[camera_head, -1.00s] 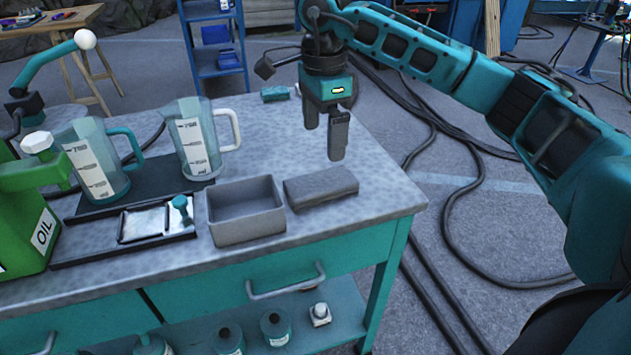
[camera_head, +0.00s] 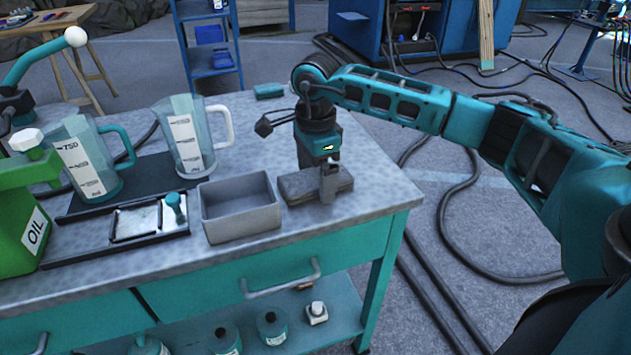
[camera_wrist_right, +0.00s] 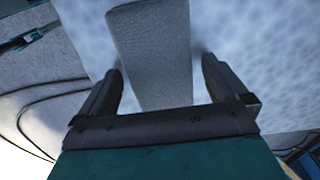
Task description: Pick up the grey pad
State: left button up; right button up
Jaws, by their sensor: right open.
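The grey pad (camera_head: 300,188) is a dark grey block lying on the bench top, just right of the grey open box. My right gripper (camera_head: 322,185) is down at the pad, pointing downward, with one finger in front of the pad's near side. In the right wrist view, the pad (camera_wrist_right: 152,55) runs between the two open fingers of the gripper (camera_wrist_right: 160,85), with a gap on each side. The far finger is hidden in the head view. My left gripper does not show.
The grey open box (camera_head: 240,228) stands close to the pad's left. Further left are two measuring jugs (camera_head: 88,170) (camera_head: 185,150), a black tray (camera_head: 70,250) and a green oil can (camera_head: 25,210). A small teal block (camera_head: 270,90) lies at the back edge. The bench's right edge is near.

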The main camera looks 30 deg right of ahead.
jog(key=shift+c, duration=0.2)
jog(key=c, duration=1)
jog(key=shift+r, duration=0.1)
jog(key=shift+c, duration=0.2)
